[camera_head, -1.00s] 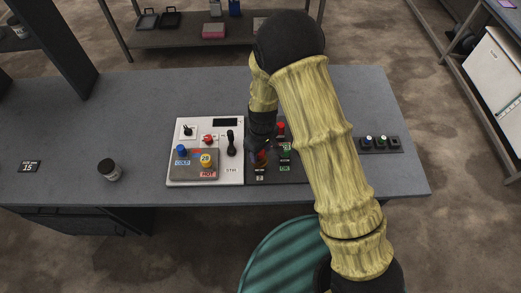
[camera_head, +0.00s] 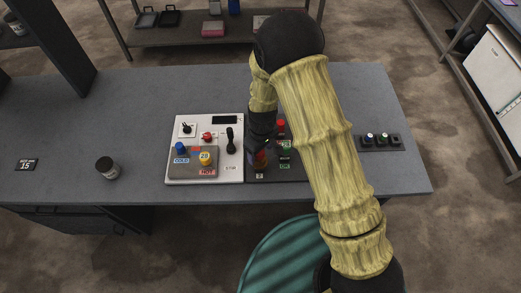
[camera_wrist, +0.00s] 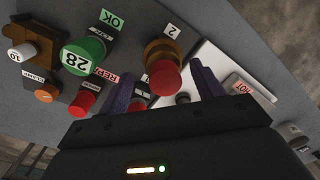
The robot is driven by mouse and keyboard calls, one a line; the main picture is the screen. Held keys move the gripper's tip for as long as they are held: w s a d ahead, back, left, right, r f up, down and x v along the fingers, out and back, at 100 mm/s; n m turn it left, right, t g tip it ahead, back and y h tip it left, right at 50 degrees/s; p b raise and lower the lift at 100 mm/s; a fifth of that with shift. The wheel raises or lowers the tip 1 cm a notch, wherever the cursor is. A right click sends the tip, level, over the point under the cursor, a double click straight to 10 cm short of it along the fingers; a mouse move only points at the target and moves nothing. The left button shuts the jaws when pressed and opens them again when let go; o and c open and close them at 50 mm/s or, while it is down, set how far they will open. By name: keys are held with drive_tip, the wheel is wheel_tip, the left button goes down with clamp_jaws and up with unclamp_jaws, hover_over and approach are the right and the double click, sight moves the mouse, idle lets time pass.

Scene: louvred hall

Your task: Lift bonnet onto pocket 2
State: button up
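A red round-topped piece, which I take to be the bonnet (camera_wrist: 166,80), shows in the wrist view over a brown round base (camera_wrist: 163,51) beside the label 2 (camera_wrist: 173,30). Whether it is seated in that pocket I cannot tell. My gripper (camera_wrist: 161,80) has its two purple fingers apart, one on each side of the red piece, with visible gaps. In the head view my gripper (camera_head: 261,155) points down at the dark panel (camera_head: 290,175), just behind its label 2, and hides most of the pocket.
A white panel (camera_head: 237,176) with knobs and a black lever adjoins on the left. In the wrist view a green knob marked 28 (camera_wrist: 82,56) and a red button (camera_wrist: 83,101) stand nearby. A jar (camera_head: 107,168) stands farther left. The left tabletop is mostly clear.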

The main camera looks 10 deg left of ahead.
drive_tip(key=shift+o, duration=0.3)
drive_tip(key=shift+r, duration=0.1)
wheel_tip(320, 180, up, 5)
drive_tip(key=p, duration=0.3)
idle(0.3)
wheel_tip(320, 180, up, 17)
drive_tip(key=b, duration=0.4)
drive_tip(key=shift+w+d, duration=0.2)
drive_tip(key=shift+w, duration=0.1)
drive_tip(key=shift+r, duration=0.1)
drive_tip(key=s+d+f+m+t+b, duration=0.1)
drive_tip(key=d+m, duration=0.3)
drive_tip(key=d, duration=0.4)
drive_tip(key=s+d+f+m+t+b, duration=0.1)
drive_tip(key=s+d+m, duration=0.3)
drive_tip(key=d, duration=0.4)
drive_tip(key=s+d+f+m+t+b, duration=0.1)
drive_tip(key=s+d+f+m, duration=0.1)
drive_tip(key=d, duration=0.7)
drive_tip(key=shift+s+f+m+b, duration=0.35)
drive_tip(key=shift+s+m, duration=0.3)
drive_tip(key=shift+m, duration=0.25)
